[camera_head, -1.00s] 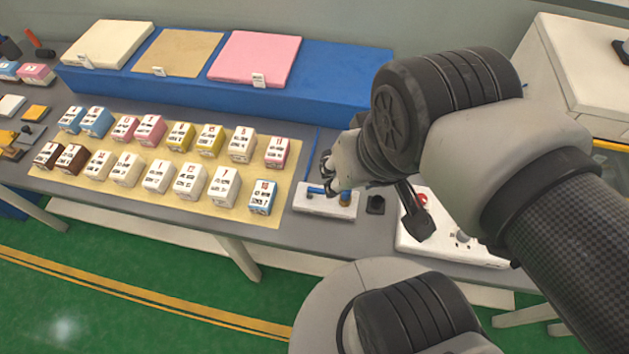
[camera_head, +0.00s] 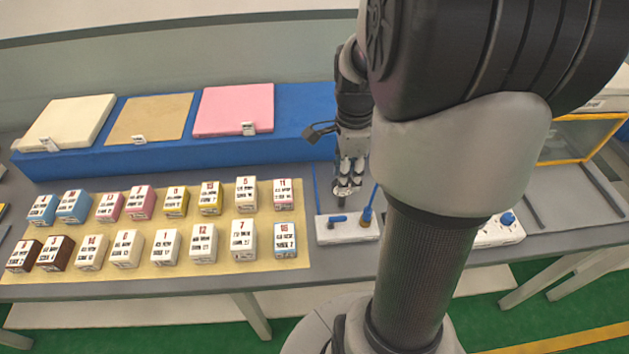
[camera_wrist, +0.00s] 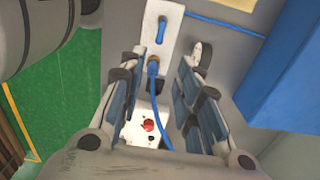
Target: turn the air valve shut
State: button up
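The air valve is a white block (camera_head: 350,236) on the grey table, with a blue handle (camera_head: 337,219) and a brass fitting (camera_head: 367,214) with a blue hose. In the wrist view, the white block (camera_wrist: 151,45) is at top centre, and its blue handle (camera_wrist: 161,30) lies along its length. My gripper (camera_head: 346,192) is above and just behind the block, pointing down. In the wrist view, my gripper (camera_wrist: 160,80) has its fingers spread, with nothing held between them. The handle lies beyond the fingertips, apart from them.
A white panel with a red button (camera_wrist: 148,125) shows between the fingers. A blue platform (camera_head: 170,153) bearing foam slabs stands behind. Several labelled boxes stand on a yellow mat (camera_head: 120,272) at left. My arm hides much of the table's right part.

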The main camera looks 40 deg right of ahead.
aim_at(341, 217)
notch_tip(341, 217, down, 16)
jog(key=b, duration=0.5)
jog(key=shift+c, duration=0.5)
grip_shut()
